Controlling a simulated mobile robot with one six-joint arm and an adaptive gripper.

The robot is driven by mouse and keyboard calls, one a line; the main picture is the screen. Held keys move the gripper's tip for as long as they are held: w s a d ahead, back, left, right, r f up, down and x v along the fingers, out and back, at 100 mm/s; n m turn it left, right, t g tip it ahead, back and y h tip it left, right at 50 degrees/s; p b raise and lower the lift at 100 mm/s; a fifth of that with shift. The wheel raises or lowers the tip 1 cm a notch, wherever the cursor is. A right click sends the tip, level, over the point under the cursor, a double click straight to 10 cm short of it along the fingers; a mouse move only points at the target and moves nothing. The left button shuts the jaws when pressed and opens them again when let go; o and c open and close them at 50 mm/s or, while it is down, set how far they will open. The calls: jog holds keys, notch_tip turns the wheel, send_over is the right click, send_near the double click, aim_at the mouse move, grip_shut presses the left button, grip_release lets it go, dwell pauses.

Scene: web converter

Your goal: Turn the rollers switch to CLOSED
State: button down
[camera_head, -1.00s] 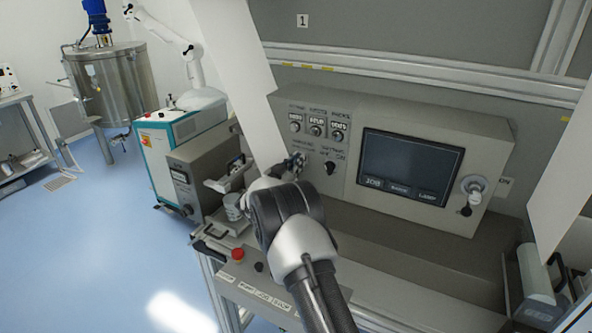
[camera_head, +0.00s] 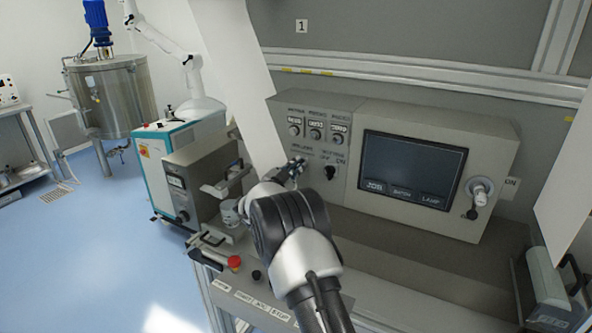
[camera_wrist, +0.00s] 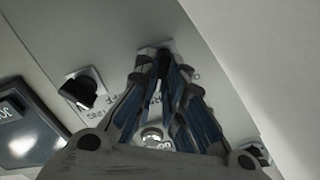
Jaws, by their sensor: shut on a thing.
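The control panel (camera_head: 285,115) is a beige box. Under the small "ROLLERS" lettering on its lower left, the rollers switch is mostly hidden by my gripper (camera_head: 296,168) in the head view. In the wrist view, my gripper (camera_wrist: 165,62) has its fingertips together at the panel face, shut on the small dark rollers switch (camera_wrist: 163,52). Which marking the switch points to cannot be read. A second black knob (camera_head: 330,172), marked OFF and ON, stands just right of it; it also shows in the wrist view (camera_wrist: 84,90).
Several small dials with displays (camera_head: 315,133) sit above the switch. A touchscreen (camera_head: 410,168) is to the right. A slanted white panel (camera_head: 243,80) stands close to my gripper's left. A red button (camera_head: 234,262) is on the lower ledge.

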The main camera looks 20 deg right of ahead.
jog(key=c, duration=1.7)
grip_release()
jog(key=v, duration=1.2)
jog(key=shift+s, duration=0.1)
